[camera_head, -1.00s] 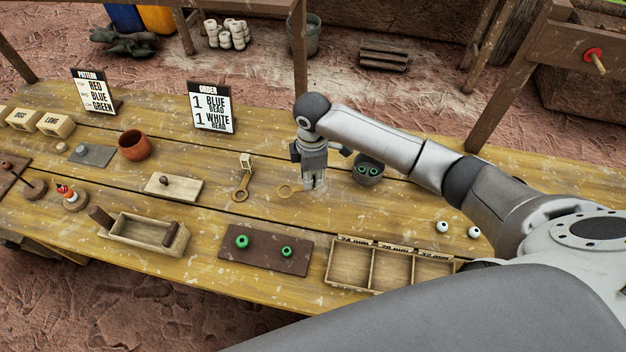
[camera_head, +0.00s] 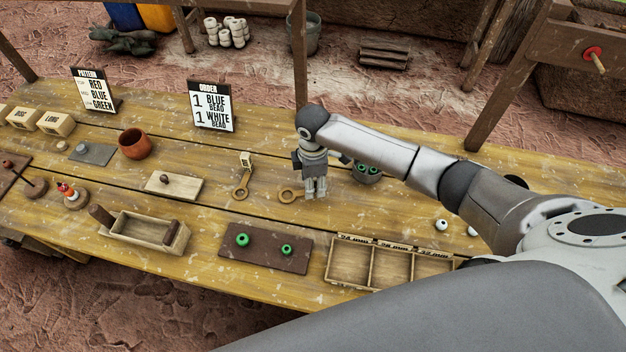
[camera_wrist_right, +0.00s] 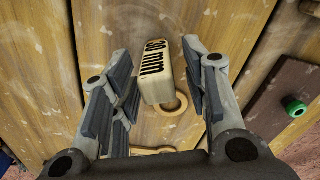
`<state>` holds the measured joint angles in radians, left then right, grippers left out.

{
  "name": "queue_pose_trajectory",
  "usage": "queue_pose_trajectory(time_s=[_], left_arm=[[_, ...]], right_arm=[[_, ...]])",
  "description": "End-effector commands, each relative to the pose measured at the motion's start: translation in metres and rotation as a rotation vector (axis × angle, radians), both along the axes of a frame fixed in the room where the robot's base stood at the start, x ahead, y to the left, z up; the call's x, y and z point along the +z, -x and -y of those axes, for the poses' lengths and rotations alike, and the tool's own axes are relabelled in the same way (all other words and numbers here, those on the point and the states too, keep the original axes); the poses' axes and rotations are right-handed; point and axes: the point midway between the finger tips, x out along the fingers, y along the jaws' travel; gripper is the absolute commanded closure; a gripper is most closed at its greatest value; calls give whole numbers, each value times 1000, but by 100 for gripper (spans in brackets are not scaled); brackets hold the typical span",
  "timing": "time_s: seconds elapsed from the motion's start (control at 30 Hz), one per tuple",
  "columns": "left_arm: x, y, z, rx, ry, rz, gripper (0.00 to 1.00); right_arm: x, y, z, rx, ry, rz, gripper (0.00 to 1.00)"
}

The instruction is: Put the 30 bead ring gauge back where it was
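My right gripper (camera_head: 315,195) points down at the table, its fingers apart. In the right wrist view its fingers (camera_wrist_right: 160,95) stand on either side of a pale wooden block marked "30 mm" (camera_wrist_right: 155,70), with a gap at the right side. This block belongs to the 30 gauge. My left gripper is out of view.
A grey bowl with green beads (camera_head: 368,172) stands close right of the gripper. A brown mat (camera_head: 265,262) with two green beads and a sectioned wooden tray (camera_head: 348,268) lie in front.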

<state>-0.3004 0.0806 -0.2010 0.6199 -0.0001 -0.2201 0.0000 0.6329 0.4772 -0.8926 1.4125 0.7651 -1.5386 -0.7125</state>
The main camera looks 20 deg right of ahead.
Motion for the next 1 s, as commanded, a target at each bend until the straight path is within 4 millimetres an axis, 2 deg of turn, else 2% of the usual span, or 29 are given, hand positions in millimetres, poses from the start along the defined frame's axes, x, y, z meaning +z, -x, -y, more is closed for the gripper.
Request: queue_pose_trajectory(time_s=[0.27,0.37,0.7,0.83,1.0], left_arm=[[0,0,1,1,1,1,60],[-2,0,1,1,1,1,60],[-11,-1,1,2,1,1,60],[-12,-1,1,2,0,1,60],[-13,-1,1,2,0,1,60]], right_arm=[[9,-1,0,1,-2,2,58],[25,-2,0,1,-2,5,58],[96,-1,0,1,-1,4,58],[113,-1,0,0,-1,2,58],[123,0,0,-1,0,-1,58]])
